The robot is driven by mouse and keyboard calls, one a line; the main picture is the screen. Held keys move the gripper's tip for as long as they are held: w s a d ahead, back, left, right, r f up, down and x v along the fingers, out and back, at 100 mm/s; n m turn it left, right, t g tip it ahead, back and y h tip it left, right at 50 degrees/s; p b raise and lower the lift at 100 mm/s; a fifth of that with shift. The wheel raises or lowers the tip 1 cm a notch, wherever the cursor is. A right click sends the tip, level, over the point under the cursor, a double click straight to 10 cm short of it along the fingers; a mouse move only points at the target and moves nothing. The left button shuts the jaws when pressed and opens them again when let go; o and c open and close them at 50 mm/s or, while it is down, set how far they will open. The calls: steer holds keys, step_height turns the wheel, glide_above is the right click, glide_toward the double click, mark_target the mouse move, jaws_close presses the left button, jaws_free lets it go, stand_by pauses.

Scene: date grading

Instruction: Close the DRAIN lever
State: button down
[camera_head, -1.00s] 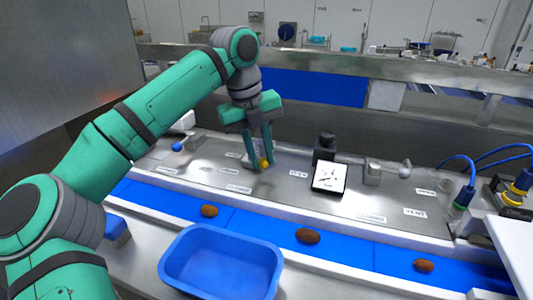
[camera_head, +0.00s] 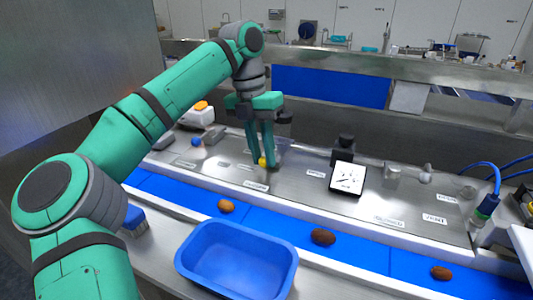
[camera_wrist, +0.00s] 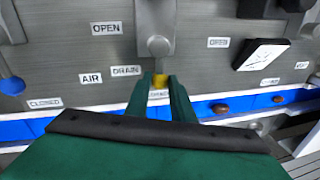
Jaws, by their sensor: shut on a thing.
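The DRAIN lever has a silver arm (camera_wrist: 155,46) and a yellow knob (camera_head: 262,161). The DRAIN label (camera_wrist: 126,71) is left of it in the wrist view. My gripper (camera_head: 267,164) points down at the panel with its fingers around the yellow knob. In the wrist view my gripper (camera_wrist: 160,78) is shut on the knob (camera_wrist: 161,80), which also shows between the fingertips. The lever's arm points toward the fingers there, and its knob is close to a label partly hidden by the fingers, seemingly CLOSED.
Left of it is the AIR lever with a blue knob (camera_head: 196,142). A black-and-white gauge (camera_head: 348,178) and another silver lever (camera_head: 408,175) are to the right. A blue belt (camera_head: 275,230) carries brown dates in front. A blue tub (camera_head: 237,262) stands nearer.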

steer(key=shift+w+a+m, duration=0.1)
steer(key=shift+m, duration=0.2)
stand_by(0.4)
steer(key=c, duration=1.5)
jaws_free()
steer(key=shift+c, duration=0.2)
step_height(320, 180, up, 11)
steer(key=w+a, duration=0.1)
steer(key=shift+a+f, duration=0.15)
steer(key=shift+a, duration=0.25)
